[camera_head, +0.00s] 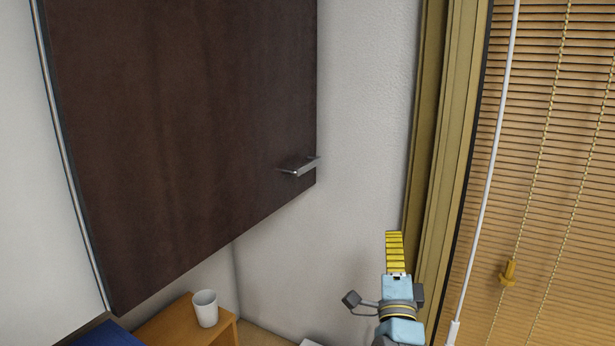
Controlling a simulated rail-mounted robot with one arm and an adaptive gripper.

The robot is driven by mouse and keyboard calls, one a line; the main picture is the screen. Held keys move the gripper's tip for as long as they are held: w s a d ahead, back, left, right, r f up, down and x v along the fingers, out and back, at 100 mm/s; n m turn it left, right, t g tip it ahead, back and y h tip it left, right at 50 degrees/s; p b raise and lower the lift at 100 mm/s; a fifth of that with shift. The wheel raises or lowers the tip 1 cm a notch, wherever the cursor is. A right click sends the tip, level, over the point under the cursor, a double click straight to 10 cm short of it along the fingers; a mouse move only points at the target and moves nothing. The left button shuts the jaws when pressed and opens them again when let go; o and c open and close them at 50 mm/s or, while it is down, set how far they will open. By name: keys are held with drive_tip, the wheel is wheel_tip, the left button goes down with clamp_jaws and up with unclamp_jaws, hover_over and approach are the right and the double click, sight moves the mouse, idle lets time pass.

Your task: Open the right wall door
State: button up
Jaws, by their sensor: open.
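The wall door (190,120) is a large dark brown panel high on the wall, filling the upper left of the head view. I see no clear gap along its right edge, and its hinges are not visible. A small metal bar handle (299,168) sticks out near its lower right corner. My gripper (394,246) is at the lower right, below and to the right of the handle and apart from it. It points upward, with yellow ribbed fingers seen nearly edge-on. It is open and nothing shows in it.
A white cup (205,308) stands on an orange-brown wooden surface (172,325) below the door. A dark blue item (104,333) is at the lower left. A window frame (440,150) and wooden blinds (550,130) with hanging cords bound the right side.

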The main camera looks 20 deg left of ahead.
drive_tip(key=a+r+n+g+y+b, duration=0.1)
drive_tip(key=a+r+g+y+b, duration=0.15)
drive_tip(key=a+r+y, duration=0.35)
drive_tip(key=g+y, duration=0.1)
drive_tip(key=g, duration=0.4)
approach(308, 167)
drive_tip(key=shift+n, duration=0.4)
drive_tip(key=shift+p+x, duration=2)
drive_tip(key=shift+x, duration=3.4)
drive_tip(key=shift+w+d+f, duration=0.1)
drive_tip(key=shift+c, duration=0.2)
clamp_jaws()
